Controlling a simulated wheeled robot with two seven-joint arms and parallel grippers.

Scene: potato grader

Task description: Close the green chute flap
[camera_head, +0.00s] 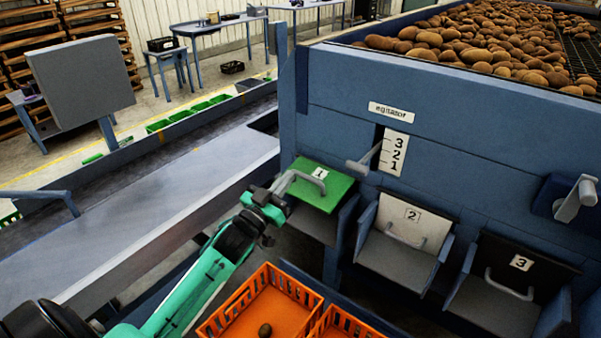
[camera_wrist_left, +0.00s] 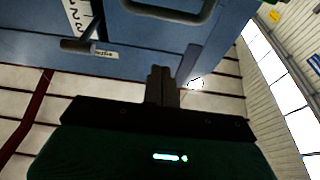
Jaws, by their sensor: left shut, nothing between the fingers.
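The green flap (camera_head: 333,190), marked 1, tilts out over the leftmost chute in the head view, lying flatter than the flaps beside it. Its grey bar handle (camera_head: 300,175) points to the left. My left gripper (camera_head: 277,196), on the teal arm, is at the flap's left edge, close to the handle. I cannot tell whether they touch. In the left wrist view the left fingers (camera_wrist_left: 163,86) are shut with nothing between them. A grey-green loop (camera_wrist_left: 170,14) shows above them at the top edge. My right gripper is not in view.
The white flap (camera_head: 410,220) marked 2 and black flap (camera_head: 512,265) marked 3 lean back, with grey troughs below. A grey lever (camera_head: 365,163) sticks out by the 3-2-1 scale (camera_head: 394,152). An orange crate (camera_head: 232,315) with one potato stands below the gripper.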

